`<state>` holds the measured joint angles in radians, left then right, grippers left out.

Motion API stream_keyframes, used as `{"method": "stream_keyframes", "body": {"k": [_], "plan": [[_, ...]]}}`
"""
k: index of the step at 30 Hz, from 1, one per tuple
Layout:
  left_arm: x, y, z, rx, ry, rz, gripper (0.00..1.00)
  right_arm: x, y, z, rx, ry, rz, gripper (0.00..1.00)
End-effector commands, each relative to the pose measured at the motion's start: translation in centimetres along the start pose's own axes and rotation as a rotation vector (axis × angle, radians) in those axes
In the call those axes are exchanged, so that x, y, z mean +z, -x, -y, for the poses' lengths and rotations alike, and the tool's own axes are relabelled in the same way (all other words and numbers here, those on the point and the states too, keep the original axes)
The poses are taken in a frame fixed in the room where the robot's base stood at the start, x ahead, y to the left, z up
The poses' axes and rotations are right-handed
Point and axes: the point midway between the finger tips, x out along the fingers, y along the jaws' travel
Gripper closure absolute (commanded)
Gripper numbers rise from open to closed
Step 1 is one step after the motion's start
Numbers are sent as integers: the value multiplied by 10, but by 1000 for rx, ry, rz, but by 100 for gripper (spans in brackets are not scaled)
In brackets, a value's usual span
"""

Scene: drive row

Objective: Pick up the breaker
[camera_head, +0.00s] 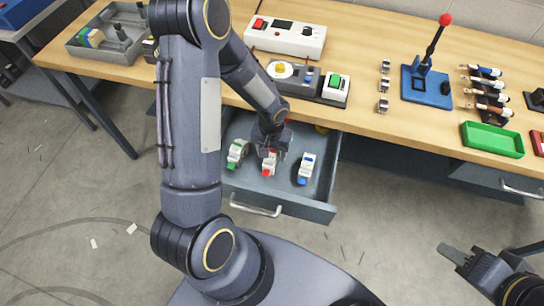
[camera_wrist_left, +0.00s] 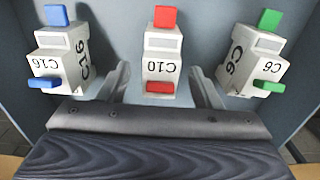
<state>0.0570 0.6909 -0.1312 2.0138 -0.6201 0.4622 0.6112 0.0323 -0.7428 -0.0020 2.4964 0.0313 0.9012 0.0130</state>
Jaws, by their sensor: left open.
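The open drawer (camera_head: 272,205) holds three white breakers. The green one, marked C6 (camera_head: 237,153), is at left. The red one, marked C10 (camera_head: 269,164), is in the middle. The blue one, marked C16 (camera_head: 306,168), is at right. My left gripper (camera_head: 270,145) reaches down into the drawer over the red breaker. In the left wrist view its open fingers (camera_wrist_left: 160,84) stand either side of the red breaker (camera_wrist_left: 162,52), with the blue breaker (camera_wrist_left: 62,52) and green breaker (camera_wrist_left: 250,55) outside them. My right gripper (camera_head: 456,254) is at lower right, away from the drawer.
The wooden bench (camera_head: 355,115) runs above the drawer. On it are a control box (camera_head: 285,36), a push-button panel (camera_head: 308,83), a blue stand with a red-knobbed lever (camera_head: 426,86), a green tray (camera_head: 492,139) and a grey bin (camera_head: 108,32). The floor in front is mostly clear.

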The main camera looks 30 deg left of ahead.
Motion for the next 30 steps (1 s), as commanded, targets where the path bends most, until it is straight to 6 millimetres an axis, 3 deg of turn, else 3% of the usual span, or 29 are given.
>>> {"method": "stream_keyframes", "body": {"k": [3, 10, 23, 30], "plan": [[0, -11, 0, -1, 0, 2, 42, 0, 0, 0, 0, 0, 0, 64], [0, -12, 0, 0, 1, 0, 42, 0, 0, 0, 0, 0, 0, 64], [0, -12, 0, 0, 0, 0, 96, 0, 0, 0, 0, 0, 0, 64], [0, -11, 0, 0, 0, -1, 96, 0, 0, 0, 0, 0, 0, 64]]}}
